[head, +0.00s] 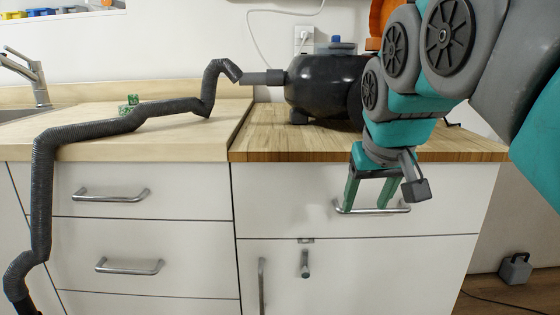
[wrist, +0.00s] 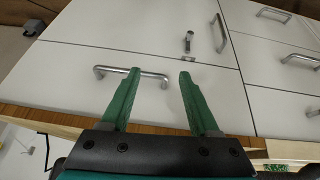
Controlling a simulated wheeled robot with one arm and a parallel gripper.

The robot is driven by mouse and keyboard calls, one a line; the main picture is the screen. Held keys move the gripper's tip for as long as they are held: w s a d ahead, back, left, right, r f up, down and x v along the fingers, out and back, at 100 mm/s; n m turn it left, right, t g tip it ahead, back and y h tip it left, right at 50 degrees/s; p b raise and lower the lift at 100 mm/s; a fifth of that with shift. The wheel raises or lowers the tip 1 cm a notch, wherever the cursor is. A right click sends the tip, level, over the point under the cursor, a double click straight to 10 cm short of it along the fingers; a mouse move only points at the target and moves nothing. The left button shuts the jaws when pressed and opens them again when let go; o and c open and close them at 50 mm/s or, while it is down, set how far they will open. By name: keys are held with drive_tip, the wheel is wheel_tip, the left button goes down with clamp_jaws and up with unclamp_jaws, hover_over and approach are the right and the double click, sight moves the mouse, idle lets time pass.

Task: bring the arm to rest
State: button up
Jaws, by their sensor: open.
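My gripper (head: 366,194) hangs from the arm on the right side of the head view, pointing down in front of the cabinet. Its two green fingers are spread apart with nothing between them. In the wrist view my gripper (wrist: 157,85) also shows open. The drawer handle (wrist: 131,75) appears behind the fingers there, and I cannot tell whether they touch it. In the head view the same handle (head: 372,210) is just below the fingertips on the upper right drawer, which looks closed.
A black tank (head: 325,85) stands on the wooden counter (head: 275,143), with a ribbed grey hose (head: 125,124) running left and hanging over the front edge. A green object (head: 131,101) sits by the hose. A sink tap (head: 35,75) is far left. A grey block (head: 515,268) lies on the floor.

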drive_tip(key=s+f+g, duration=0.7)
drive_tip(key=s+f, duration=1.8)
drive_tip(key=f, duration=0.2)
drive_tip(key=shift+d+f+m, duration=0.15)
drive_tip(key=shift+d+m, duration=0.15)
